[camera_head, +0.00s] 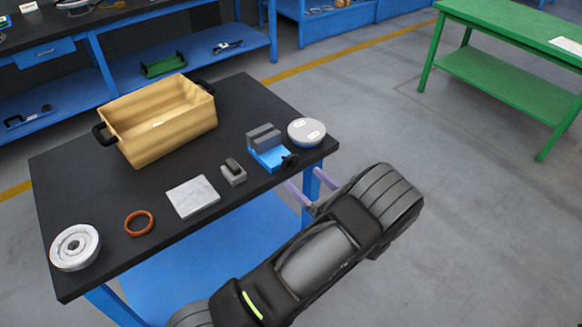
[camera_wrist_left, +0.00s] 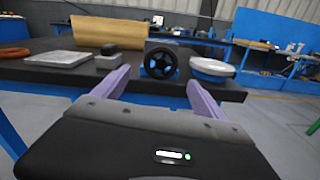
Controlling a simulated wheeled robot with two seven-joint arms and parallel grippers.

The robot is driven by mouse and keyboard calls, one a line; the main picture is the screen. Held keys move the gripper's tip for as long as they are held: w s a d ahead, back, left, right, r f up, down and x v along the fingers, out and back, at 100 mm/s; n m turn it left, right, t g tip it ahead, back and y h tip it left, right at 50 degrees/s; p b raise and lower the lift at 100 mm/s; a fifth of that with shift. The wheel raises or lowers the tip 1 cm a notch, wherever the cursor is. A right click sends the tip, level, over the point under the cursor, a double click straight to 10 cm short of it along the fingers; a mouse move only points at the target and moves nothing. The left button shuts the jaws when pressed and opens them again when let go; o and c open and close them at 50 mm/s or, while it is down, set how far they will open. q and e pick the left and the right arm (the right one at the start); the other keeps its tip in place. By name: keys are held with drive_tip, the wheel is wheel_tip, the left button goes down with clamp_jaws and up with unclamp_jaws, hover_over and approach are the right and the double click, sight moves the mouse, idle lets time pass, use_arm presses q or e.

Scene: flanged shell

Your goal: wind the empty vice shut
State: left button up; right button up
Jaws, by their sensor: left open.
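The vice (camera_head: 272,158) stands near the front right edge of the black-topped table. It has a blue base and grey jaws, with nothing seen between them. A narrow gap seems to show between the jaws. Its black handwheel (camera_head: 290,161) faces the table's edge and shows spoked and round in the left wrist view (camera_wrist_left: 160,62). My left gripper (camera_head: 311,184) is open and empty, just off the table edge in front of the handwheel. In the wrist view its two purple fingers (camera_wrist_left: 157,78) spread to either side below the wheel, apart from it. My right gripper is not in view.
A round silver lid-like part (camera_head: 306,131) stands close right of the vice. A small grey block with a dark top (camera_head: 233,174) and a grey plate (camera_head: 193,196) lie left. An orange ring (camera_head: 128,224), a flanged disc (camera_head: 75,247) and a wooden box (camera_head: 165,135) are farther off.

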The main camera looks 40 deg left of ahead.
sight(292, 167)
use_arm(q)
drive_tip(key=p+x, duration=0.1)
drive_tip(key=x, duration=0.6)
drive_tip(key=shift+w+a+p, duration=0.15)
drive_tip(key=shift+a+p, duration=0.2)
drive_tip(key=shift+c, duration=0.2)
drive_tip(key=c, duration=1.3)
drive_tip(key=shift+n+b, duration=0.7)
